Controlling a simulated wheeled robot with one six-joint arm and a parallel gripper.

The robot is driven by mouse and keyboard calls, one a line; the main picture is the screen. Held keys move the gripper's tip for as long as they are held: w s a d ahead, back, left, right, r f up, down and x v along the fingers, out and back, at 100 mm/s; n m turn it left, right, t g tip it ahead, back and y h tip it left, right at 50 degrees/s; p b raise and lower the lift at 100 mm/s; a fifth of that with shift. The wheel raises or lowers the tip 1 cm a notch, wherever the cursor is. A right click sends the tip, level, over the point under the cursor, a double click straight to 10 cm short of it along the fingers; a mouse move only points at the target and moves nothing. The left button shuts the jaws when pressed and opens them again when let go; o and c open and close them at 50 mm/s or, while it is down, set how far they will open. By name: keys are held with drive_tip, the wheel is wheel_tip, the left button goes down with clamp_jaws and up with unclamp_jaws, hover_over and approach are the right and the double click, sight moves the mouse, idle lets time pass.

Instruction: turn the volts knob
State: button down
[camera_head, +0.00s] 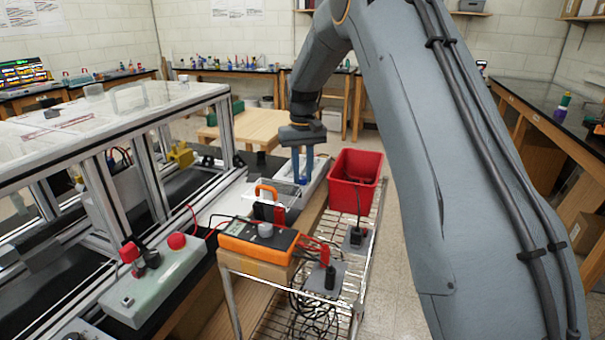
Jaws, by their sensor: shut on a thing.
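My gripper (303,181) points down with its two blue fingers at a pale grey box (318,167) on the bench, left of the red bin. It is shut on a small part at the top of this box, which appears to be the volts knob. The knob itself is hidden by the fingers and too small to make out. I cannot tell which way it is turned or read any label.
An orange multimeter (240,236) with a grey dial stands in front, beside a clear tray (277,197). A red bin (355,178) sits on the wire cart (365,275). The extrusion frame (101,195) stands left. Red and black cables lie near the meter.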

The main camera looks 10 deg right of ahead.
sight(303, 178)
drive_tip(key=c, duration=1.5)
unclamp_jaws()
drive_tip(key=shift+c, duration=0.2)
drive_tip(key=shift+r, duration=0.1)
drive_tip(key=shift+r+b, duration=1.2)
drive_tip(key=shift+r, duration=2.65)
